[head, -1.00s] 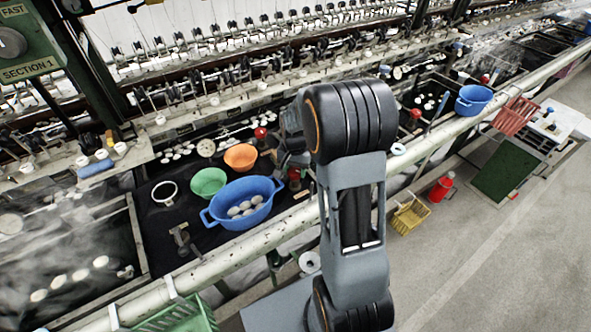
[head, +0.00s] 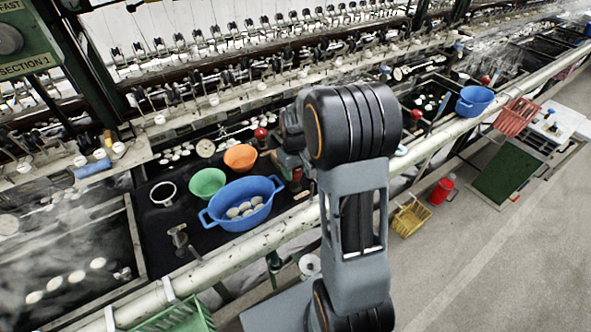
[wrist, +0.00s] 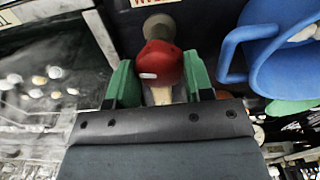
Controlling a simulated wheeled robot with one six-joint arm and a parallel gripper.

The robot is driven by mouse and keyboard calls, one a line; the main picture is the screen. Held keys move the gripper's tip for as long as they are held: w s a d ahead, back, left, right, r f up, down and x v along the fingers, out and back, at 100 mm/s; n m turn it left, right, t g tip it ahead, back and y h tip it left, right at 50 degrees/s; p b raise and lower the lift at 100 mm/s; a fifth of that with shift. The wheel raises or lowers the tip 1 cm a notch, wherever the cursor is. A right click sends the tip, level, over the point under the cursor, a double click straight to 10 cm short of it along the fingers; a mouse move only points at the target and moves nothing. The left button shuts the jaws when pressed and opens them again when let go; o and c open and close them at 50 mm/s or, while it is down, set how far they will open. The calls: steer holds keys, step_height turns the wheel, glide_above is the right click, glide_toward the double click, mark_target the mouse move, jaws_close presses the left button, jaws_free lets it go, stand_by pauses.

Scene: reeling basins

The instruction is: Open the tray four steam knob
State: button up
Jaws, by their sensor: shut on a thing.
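A red steam knob (wrist: 164,66) on a pale stem sits between the green fingers of my gripper (wrist: 160,82) in the wrist view. The fingers are shut on it, one on each side. In the head view this knob (head: 296,174) shows small and partly covered, just right of the blue basin, with my gripper (head: 291,160) over it. Whether the knob has turned cannot be told. A label with red letters lies by the knob at the top of the wrist view, mostly cut off.
A blue basin (head: 240,204) with pale cocoons stands left of the knob; it also shows close in the wrist view (wrist: 262,60). Green (head: 207,182) and orange (head: 240,157) bowls stand beside it. Another red knob (head: 260,133) is farther back. A long pipe (head: 262,240) runs along the front.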

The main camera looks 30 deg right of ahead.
mark_target(295, 171)
steer(key=shift+r+n, duration=0.1)
steer(key=shift+n, duration=0.7)
steer(key=o, duration=0.9)
step_height(295, 171, up, 14)
steer(key=shift+f, duration=0.15)
stand_by(0.4)
